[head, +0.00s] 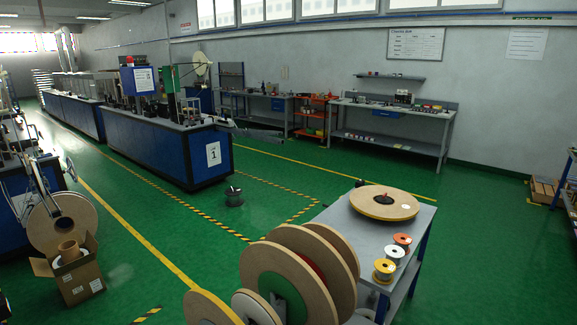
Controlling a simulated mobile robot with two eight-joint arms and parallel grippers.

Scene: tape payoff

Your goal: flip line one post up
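Line one is the long blue machine bench (150,147) at centre left, marked by a white sign with a 1 (213,154) on its near end. A dark, slender arm-like part (258,133) sticks out rightward from its near end, roughly level; I cannot tell whether this is the post. A small dark round base with a short upright piece (233,197) stands on the floor in front of that end. Neither of my grippers is in view.
A grey table (352,236) at front right bears a large flat reel (384,202) and small spools (384,270). Large upright reels (285,280) fill the front. A cardboard box (80,278) stands at left. Green floor (190,235) between is clear, with yellow and striped lines.

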